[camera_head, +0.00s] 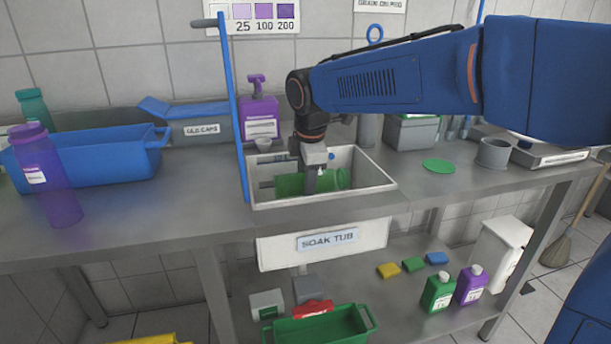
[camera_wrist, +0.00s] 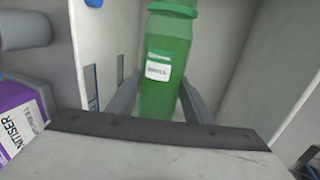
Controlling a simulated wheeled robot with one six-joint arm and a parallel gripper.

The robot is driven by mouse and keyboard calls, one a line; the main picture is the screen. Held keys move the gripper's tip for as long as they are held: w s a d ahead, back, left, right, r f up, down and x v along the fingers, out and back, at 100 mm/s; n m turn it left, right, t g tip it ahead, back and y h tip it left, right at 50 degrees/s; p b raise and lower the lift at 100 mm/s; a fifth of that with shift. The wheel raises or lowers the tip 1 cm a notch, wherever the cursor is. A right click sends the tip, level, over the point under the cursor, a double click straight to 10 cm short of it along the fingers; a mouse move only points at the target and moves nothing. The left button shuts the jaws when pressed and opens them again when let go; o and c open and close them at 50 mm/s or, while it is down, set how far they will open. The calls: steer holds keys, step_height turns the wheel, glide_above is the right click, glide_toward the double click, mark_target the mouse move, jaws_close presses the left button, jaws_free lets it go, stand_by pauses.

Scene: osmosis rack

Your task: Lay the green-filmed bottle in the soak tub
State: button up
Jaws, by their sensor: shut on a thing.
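The soak tub (camera_head: 375,187) is a white open basin set in the bench, with a "SOAK TUB" label on its front. The green bottle (camera_head: 290,185) lies on its side inside the tub walls in the head view, with its neck to the right. My gripper (camera_head: 311,185) reaches down into the tub and is shut on the bottle. In the wrist view the green bottle (camera_wrist: 167,62) with a white label sits between my two fingers (camera_wrist: 158,100). I cannot tell whether the bottle touches the tub floor.
A blue upright bar (camera_head: 233,110) stands at the tub's left edge. A blue bin (camera_head: 95,160) and a purple bottle (camera_head: 48,180) stand on the left. A green disc (camera_head: 439,166) and a grey cup (camera_head: 493,153) are on the right.

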steer(key=shift+f, duration=4.4)
steer(key=shift+s+f, duration=0.1)
steer(key=shift+f, duration=0.05)
steer(key=o, duration=1)
steer(key=shift+o, duration=0.6)
steer(key=shift+f, duration=0.1)
steer(key=shift+c, duration=1.4)
steer(key=shift+s, duration=0.1)
